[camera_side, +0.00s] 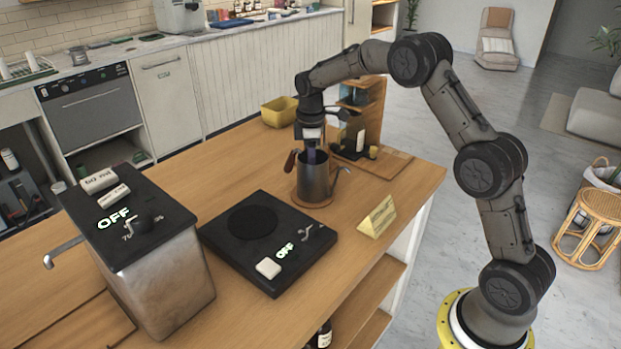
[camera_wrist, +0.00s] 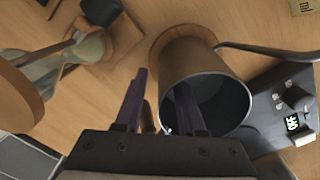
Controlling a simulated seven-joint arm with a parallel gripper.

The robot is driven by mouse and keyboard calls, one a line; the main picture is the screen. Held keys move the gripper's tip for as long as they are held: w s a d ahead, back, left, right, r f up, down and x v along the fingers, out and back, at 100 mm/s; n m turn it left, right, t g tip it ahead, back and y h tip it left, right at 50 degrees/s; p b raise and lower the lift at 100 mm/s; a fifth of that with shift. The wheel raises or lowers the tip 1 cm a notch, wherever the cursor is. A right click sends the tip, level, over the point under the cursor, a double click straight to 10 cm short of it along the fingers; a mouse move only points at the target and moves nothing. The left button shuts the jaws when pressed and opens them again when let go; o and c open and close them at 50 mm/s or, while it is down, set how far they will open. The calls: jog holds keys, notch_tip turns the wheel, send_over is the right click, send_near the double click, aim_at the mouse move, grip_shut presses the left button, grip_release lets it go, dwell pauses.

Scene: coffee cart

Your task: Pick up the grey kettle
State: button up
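The grey kettle (camera_side: 316,182) stands upright on a round wooden coaster (camera_side: 299,201), with a brown handle on its left and a thin spout on its right in the side view. My gripper (camera_side: 311,155) points down at the kettle's open top. In the wrist view the kettle (camera_wrist: 187,57) is right of centre. My gripper (camera_wrist: 163,82) is open there, with one finger over the kettle's opening and the other outside its left wall, so the rim lies between them. I cannot tell whether either finger touches it.
A black hot plate (camera_side: 268,240) marked OFF lies left of the kettle, with a metal boiler (camera_side: 165,285) further left. A small yellow sign (camera_side: 377,217) stands at the right edge. A wooden stand (camera_side: 372,112) and a yellow bin (camera_side: 279,112) stand behind.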

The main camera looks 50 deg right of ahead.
jog(key=shift+f, duration=0.25)
grip_shut()
jog(key=shift+r, duration=0.15)
dwell(1.1)
